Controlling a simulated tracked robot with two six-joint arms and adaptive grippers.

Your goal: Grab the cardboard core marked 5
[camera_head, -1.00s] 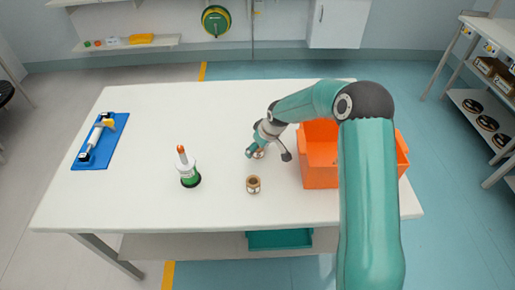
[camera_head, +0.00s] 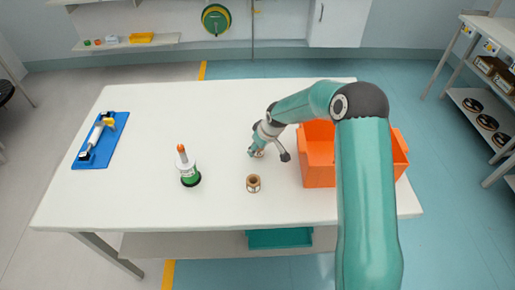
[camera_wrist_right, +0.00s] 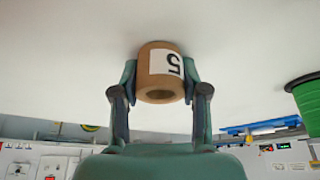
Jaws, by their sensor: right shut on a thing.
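The cardboard core marked 5 (camera_wrist_right: 158,60) is a short brown tube with a white label, and its 5 appears upside down in the right wrist view. My right gripper (camera_wrist_right: 159,80) is shut on it, one finger on each side. In the head view my right gripper (camera_head: 257,153) is low over the middle of the white table, and the core is mostly hidden by the fingers. A second brown core (camera_head: 253,184) stands upright on the table nearer the front, apart from the gripper. My left gripper is not in view.
An orange bin (camera_head: 318,170) stands right of the gripper, partly behind my right arm. A green and white spindle with an orange tip (camera_head: 188,168) stands to the left. The table's back left is clear.

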